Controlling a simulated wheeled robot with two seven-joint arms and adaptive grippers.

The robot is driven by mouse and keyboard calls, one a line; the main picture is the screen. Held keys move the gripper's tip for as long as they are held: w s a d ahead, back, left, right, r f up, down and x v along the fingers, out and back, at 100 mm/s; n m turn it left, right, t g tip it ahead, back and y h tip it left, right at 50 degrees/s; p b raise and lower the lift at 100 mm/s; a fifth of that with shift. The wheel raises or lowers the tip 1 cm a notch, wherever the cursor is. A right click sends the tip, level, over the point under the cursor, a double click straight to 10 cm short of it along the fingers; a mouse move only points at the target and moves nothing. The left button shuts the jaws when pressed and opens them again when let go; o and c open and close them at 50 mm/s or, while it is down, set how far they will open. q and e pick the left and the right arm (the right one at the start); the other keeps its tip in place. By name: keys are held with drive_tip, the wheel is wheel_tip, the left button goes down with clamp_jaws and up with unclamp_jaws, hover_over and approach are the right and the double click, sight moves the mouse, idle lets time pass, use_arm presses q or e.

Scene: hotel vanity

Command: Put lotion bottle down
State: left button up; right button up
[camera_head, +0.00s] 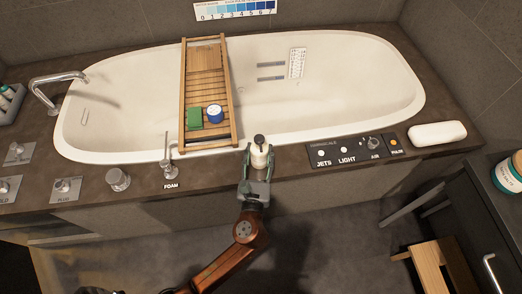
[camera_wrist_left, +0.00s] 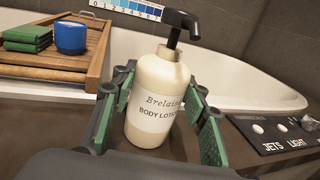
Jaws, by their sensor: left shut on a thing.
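The lotion bottle (camera_head: 259,155) is cream-white with a black pump and appears upright at the tub's front ledge. In the left wrist view the bottle (camera_wrist_left: 158,95) shows a "Body Lotion" label and its pump spout points right. My left gripper (camera_head: 259,162) is shut on the bottle, with green-padded fingers on either side of it, also seen in the left wrist view (camera_wrist_left: 165,115). The bottle's base is at or just above the brown ledge (camera_head: 290,160); I cannot tell whether it touches. My right gripper is not in view.
A wooden bath tray (camera_head: 207,83) with a green cloth (camera_head: 194,119) and a blue jar (camera_head: 215,113) spans the tub. The foam lever (camera_head: 168,161) stands left of the bottle and a black control panel (camera_head: 352,150) lies right. A white soap-like block (camera_head: 437,134) is farther right.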

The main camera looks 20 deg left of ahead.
use_arm(q)
drive_tip(key=shift+r, duration=0.1)
drive_tip(key=o, duration=1.4)
drive_tip(key=shift+o, duration=0.2)
